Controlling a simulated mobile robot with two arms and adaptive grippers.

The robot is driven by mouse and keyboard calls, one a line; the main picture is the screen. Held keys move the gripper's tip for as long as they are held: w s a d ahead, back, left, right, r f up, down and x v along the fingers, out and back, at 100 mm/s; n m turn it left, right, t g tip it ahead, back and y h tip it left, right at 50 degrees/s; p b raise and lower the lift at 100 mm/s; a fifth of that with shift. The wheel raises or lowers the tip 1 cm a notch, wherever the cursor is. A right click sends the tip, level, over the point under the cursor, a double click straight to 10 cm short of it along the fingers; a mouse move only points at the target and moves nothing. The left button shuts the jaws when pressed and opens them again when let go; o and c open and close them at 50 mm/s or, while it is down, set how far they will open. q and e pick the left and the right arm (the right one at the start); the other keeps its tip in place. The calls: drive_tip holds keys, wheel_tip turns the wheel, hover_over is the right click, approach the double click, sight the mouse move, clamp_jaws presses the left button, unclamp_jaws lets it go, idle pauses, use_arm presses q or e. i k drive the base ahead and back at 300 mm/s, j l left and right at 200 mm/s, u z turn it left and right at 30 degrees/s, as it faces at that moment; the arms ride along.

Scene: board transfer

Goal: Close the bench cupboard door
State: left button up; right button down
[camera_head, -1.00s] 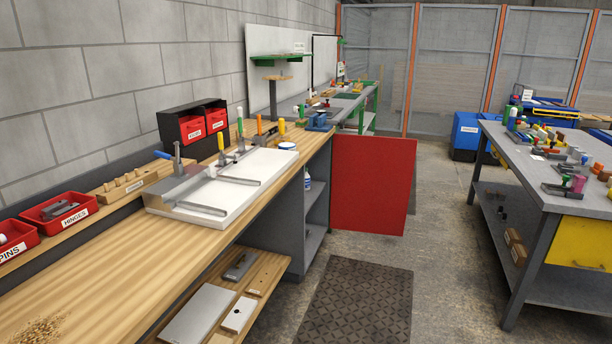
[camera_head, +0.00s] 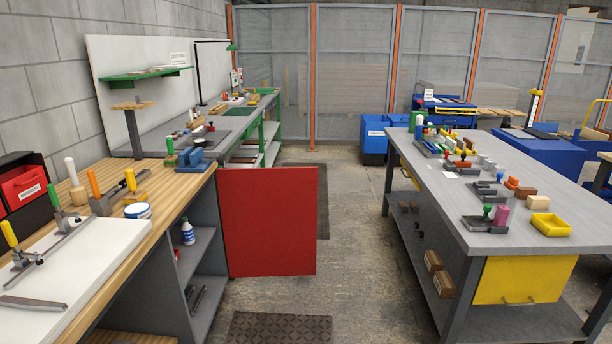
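The red bench cupboard door (camera_head: 270,222) stands open, swung out into the aisle from the front of the wooden workbench (camera_head: 172,170). The grey cupboard (camera_head: 206,242) behind it is open to view, with shelves that hold a blue and white bottle (camera_head: 187,231) and some dark items lower down. I cannot make out a handle on the door face that I see. Neither of my grippers is in view.
A grey table (camera_head: 440,190) with tools and a yellow drawer front stands on the right. A dark floor mat (camera_head: 280,328) lies before the door. The concrete aisle (camera_head: 352,240) between door and table is clear. A green-framed bench (camera_head: 262,135) stands beyond.

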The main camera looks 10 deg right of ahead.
sight(269, 215)
drive_tip(key=i+l+z, duration=0.1)
drive_tip(key=i+z, duration=0.35)
drive_tip(key=i, duration=1.55)
